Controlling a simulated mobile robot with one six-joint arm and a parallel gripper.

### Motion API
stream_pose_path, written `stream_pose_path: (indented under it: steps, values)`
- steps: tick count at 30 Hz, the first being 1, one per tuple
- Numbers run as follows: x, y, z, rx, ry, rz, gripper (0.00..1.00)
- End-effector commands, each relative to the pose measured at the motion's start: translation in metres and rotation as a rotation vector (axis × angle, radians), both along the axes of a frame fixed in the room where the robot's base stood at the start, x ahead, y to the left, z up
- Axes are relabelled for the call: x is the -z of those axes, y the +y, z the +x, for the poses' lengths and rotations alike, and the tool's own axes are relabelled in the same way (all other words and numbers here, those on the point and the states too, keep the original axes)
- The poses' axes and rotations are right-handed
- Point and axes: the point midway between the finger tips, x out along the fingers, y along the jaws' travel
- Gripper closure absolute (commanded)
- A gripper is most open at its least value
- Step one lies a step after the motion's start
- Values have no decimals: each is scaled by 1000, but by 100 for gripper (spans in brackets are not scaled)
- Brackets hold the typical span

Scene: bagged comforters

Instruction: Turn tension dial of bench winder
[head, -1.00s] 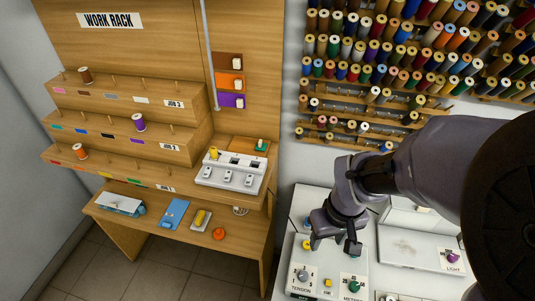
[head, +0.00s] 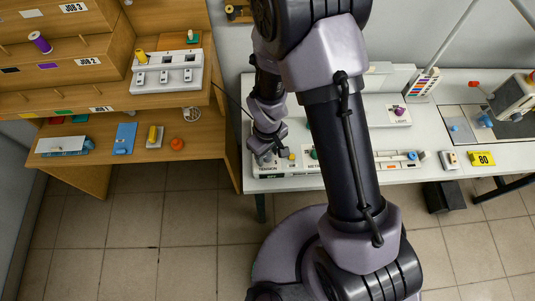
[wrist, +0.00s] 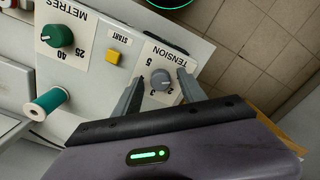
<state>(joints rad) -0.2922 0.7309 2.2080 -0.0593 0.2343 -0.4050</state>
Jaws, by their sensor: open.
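The grey tension dial (wrist: 160,79) sits on the bench winder's pale panel (wrist: 90,83), beside the printed word TENSION and its numbers, in the wrist view. My gripper (wrist: 161,84) is open, with one finger on each side of the dial. Whether the fingers touch it I cannot tell. In the head view my gripper (head: 268,153) is down at the left end of the winder panel (head: 268,172), and it largely hides the dial there.
Near the dial are a yellow START button (wrist: 112,56), a green METRES dial (wrist: 57,36) and a green thread spool (wrist: 48,103). A wooden work rack (head: 110,100) stands to the left. The white bench (head: 425,168) extends right, with a yellow 80 sign (head: 482,158).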

Motion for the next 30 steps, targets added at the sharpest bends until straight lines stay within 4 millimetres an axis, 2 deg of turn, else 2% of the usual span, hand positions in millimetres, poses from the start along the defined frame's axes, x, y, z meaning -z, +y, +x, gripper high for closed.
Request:
stream_pose_path:
  steps: [9, 16, 25, 30]
  values:
    - [2, 0, 0, 0, 0, 0, 54]
    - [2, 0, 0, 0, 0, 0, 99]
    - [2, 0, 0, 19, 0, 0, 100]
    - [4, 0, 0, 90, -1, 1, 100]
